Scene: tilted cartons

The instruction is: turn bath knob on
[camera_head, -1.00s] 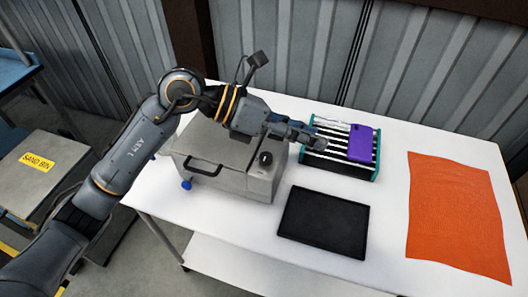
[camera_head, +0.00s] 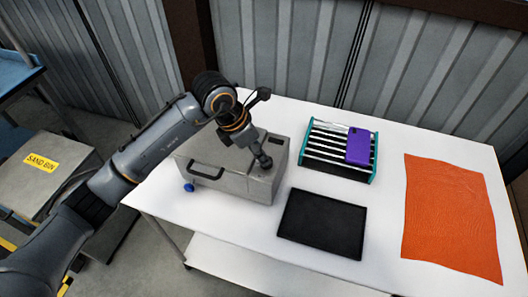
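The bath is a grey metal box (camera_head: 243,189) with a black handle (camera_head: 205,172) and a blue tap (camera_head: 189,187) at its lower left. It stands on the left part of the white table. My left gripper (camera_head: 264,162) points down at the upper right of the bath's front, where the black knob is. The gripper covers the knob, so I cannot tell whether they touch. Its fingers are too small and foreshortened to tell open from shut. My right gripper is out of view.
A teal-ended rack (camera_head: 311,151) holding a purple item (camera_head: 359,146) stands right of the bath. A black tray (camera_head: 322,223) and an orange cloth (camera_head: 452,222) lie on the white table (camera_head: 388,225). A sand bin (camera_head: 35,177) stands at left.

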